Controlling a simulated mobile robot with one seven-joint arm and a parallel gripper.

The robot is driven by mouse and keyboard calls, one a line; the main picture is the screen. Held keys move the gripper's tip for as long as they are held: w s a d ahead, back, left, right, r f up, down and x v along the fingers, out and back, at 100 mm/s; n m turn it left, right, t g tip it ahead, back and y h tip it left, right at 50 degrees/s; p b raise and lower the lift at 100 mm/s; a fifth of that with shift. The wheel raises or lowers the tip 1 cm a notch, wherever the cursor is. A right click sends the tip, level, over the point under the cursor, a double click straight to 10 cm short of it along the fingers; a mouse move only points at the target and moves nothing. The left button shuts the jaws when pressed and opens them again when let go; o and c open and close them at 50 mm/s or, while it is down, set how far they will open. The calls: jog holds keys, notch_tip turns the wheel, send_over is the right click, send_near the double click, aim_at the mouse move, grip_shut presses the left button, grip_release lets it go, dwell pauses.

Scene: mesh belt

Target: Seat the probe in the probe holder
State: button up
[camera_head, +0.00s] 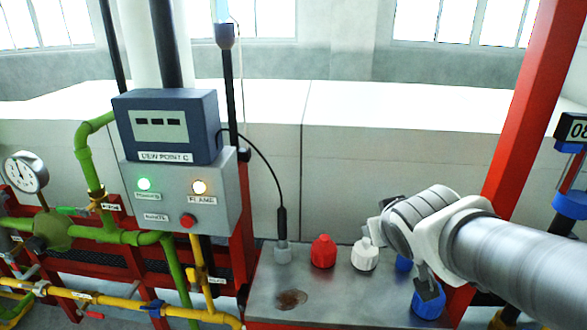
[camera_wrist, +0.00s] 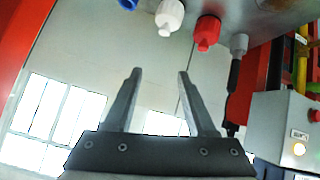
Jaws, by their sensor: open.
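The probe (camera_head: 282,222) is a slim dark rod with a black cable looping up to the dew point meter (camera_head: 166,125). It stands upright at a small grey fitting (camera_head: 282,252) on the metal plate. In the wrist view the probe (camera_wrist: 233,80) and grey fitting (camera_wrist: 239,43) are at the right. A grey cup-like piece (camera_head: 225,36) tops a black post behind the meter. I cannot tell which of these is the probe holder. My gripper (camera_wrist: 160,75) is open and empty, with the probe to the right of its fingers in the wrist view.
Red (camera_head: 323,251), white (camera_head: 364,254) and blue (camera_head: 428,301) caps stand on the metal plate (camera_head: 335,290), close to my arm. A control box (camera_head: 180,195) and green and yellow pipes fill the left. A red upright (camera_head: 530,95) stands at the right.

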jog(key=s+a+g+y, duration=0.2)
jog(key=s+a+g, duration=0.2)
jog(key=s, duration=0.9)
jog(key=shift+s+a+f+m, duration=0.15)
jog(key=shift+a+f+m, duration=0.25)
jog(key=shift+a, duration=0.55)
